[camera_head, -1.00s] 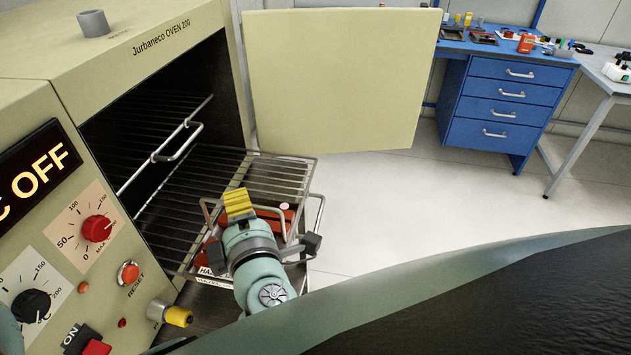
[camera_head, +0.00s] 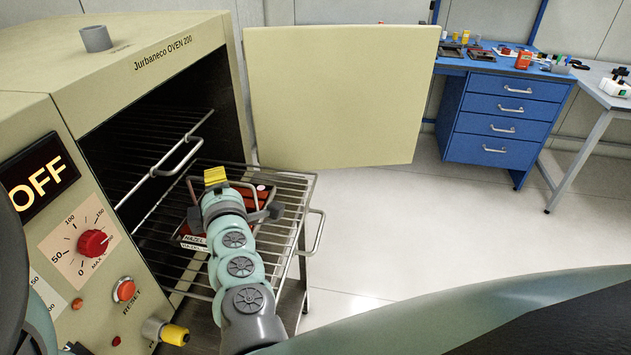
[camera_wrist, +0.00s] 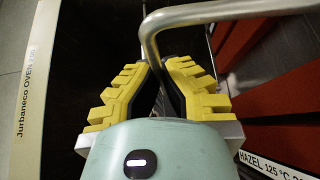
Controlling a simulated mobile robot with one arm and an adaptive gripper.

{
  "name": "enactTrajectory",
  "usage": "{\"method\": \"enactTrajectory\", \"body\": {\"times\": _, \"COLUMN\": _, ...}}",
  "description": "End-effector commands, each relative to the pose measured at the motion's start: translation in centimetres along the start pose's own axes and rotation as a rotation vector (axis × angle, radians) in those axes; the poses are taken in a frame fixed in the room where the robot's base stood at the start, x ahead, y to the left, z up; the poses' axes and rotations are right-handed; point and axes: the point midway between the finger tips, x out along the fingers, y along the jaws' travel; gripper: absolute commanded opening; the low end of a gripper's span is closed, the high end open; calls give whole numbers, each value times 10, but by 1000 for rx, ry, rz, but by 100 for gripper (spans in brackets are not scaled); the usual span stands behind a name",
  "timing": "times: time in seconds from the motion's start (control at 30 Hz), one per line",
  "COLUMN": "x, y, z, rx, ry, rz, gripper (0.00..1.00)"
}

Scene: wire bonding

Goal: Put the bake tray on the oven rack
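The bake tray (camera_head: 187,232) is red with metal handles and a white label reading HAZEL. It is over the pulled-out oven rack (camera_head: 290,184), largely hidden behind my arm; I cannot tell whether it touches the wires. My gripper (camera_head: 215,176), with yellow fingers, is above the tray. In the wrist view, my gripper (camera_wrist: 160,66) has its fingertips close together around the downturned end of the tray's metal handle (camera_wrist: 215,12). The tray's red body and label (camera_wrist: 270,166) show at the right of that view.
The oven (camera_head: 170,50) stands open at left, its display reading OFF. Another rack (camera_head: 150,150) sits higher inside it. The open oven door (camera_head: 340,95) stands behind the rack. A blue drawer bench (camera_head: 505,110) is at the back right. The floor between is clear.

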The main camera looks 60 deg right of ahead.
Motion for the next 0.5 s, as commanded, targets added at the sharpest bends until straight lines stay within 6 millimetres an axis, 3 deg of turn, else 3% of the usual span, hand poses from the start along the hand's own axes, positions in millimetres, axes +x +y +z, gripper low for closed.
{"method": "enactTrajectory", "body": {"times": 0.13, "x": 10, "y": 1, "z": -5, "rx": 2, "ry": 7, "rz": 3, "gripper": 0}}
{"method": "enactTrajectory", "body": {"times": 0.5, "x": 9, "y": -32, "z": -2, "rx": 2, "ry": -2, "rz": 4, "gripper": 0}}
